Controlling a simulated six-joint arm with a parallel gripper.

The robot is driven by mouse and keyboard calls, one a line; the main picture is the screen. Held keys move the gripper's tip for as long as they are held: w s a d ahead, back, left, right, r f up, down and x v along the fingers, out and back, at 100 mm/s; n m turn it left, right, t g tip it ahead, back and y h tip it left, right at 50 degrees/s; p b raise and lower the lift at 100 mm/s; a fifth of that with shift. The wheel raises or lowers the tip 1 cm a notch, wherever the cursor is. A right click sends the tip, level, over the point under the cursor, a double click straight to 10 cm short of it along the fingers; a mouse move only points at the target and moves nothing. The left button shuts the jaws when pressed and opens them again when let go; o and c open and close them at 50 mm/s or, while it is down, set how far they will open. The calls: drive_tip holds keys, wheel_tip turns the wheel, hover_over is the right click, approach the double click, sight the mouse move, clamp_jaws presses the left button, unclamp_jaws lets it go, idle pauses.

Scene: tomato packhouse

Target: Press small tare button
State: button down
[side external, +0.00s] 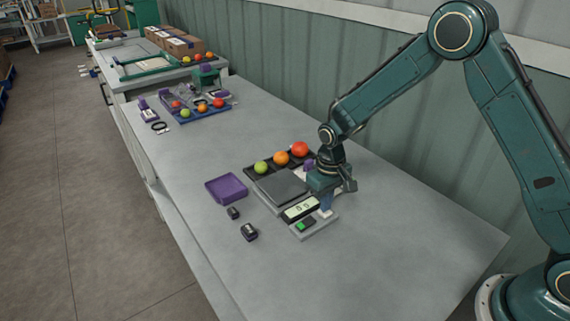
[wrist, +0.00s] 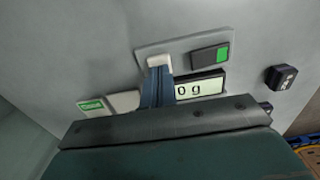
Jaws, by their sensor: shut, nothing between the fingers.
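The scale has a dark grey weighing plate (side external: 281,187) and a display (side external: 301,209); in the wrist view the display (wrist: 201,87) reads 0 g. In front of it is a light grey button panel (side external: 316,228). The panel carries a small white button (wrist: 158,60) and a larger dark rocker with a green end (wrist: 211,55). My gripper (side external: 326,209) points down at the white button's end of the panel, its blue fingers shut and empty. In the wrist view the fingertips (wrist: 157,73) overlap the button's near edge; I cannot tell whether they touch it.
A dark tray (side external: 253,176) behind the scale holds a green, an orange and a red tomato. A purple tray (side external: 227,188) and two small dark blocks (side external: 233,213) (side external: 249,232) lie to the left. The table's front right is clear; a corrugated wall (side external: 290,95) runs behind.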

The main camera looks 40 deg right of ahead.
drive_tip(key=shift+r, duration=2.05)
drive_tip(key=shift+s+r, duration=0.1)
drive_tip(key=shift+r, duration=0.35)
drive_tip(key=s+d+r+t, duration=0.1)
drive_tip(key=s+r, duration=0.4)
drive_tip(key=r, duration=0.4)
drive_tip(key=s+d+r+t, duration=0.2)
drive_tip(key=s+r, duration=0.3)
drive_tip(key=r, duration=0.3)
drive_tip(key=s+r+t, duration=0.1)
drive_tip(key=s+r, duration=0.1)
drive_tip(key=s, duration=0.7)
drive_tip(key=s+d+r+t, duration=0.1)
drive_tip(key=s+r, duration=0.2)
drive_tip(key=s, duration=0.6)
drive_tip(key=shift+d+r+t, duration=0.25)
drive_tip(key=shift+r+t, duration=0.05)
drive_tip(key=shift+r, duration=0.05)
